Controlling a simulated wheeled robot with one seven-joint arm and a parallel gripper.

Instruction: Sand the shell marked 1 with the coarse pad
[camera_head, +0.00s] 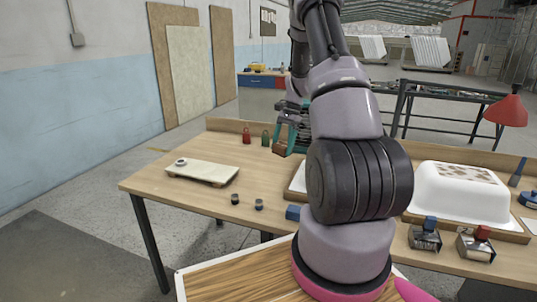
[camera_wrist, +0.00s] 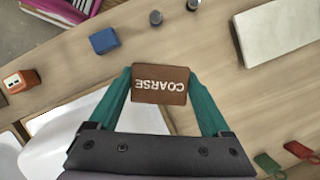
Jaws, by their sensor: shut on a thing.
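My gripper (camera_wrist: 160,80) is shut on a brown block lettered COARSE (camera_wrist: 160,84), the coarse pad, whose lettering is upside down in the wrist view. In the head view my gripper (camera_head: 291,138) is over the far part of the table, with the brown pad (camera_head: 280,149) below its fingers. A white shell (camera_head: 462,190) with brown patches on top sits on the right of the table. Another white shell (camera_wrist: 85,112) shows partly at the lower left of the wrist view, with my gripper covering some of it; in the head view my arm hides most of it. No number mark is readable.
A blue block (camera_wrist: 104,41) and an orange-red block (camera_wrist: 21,80) lie on the table. Two dark cylinders (camera_head: 235,199) (camera_head: 259,204) and a pale board (camera_head: 202,173) are at left. Red (camera_head: 246,137) and green (camera_head: 265,138) tags stand behind. Two boxy tools (camera_head: 425,238) (camera_head: 476,246) are at front right.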

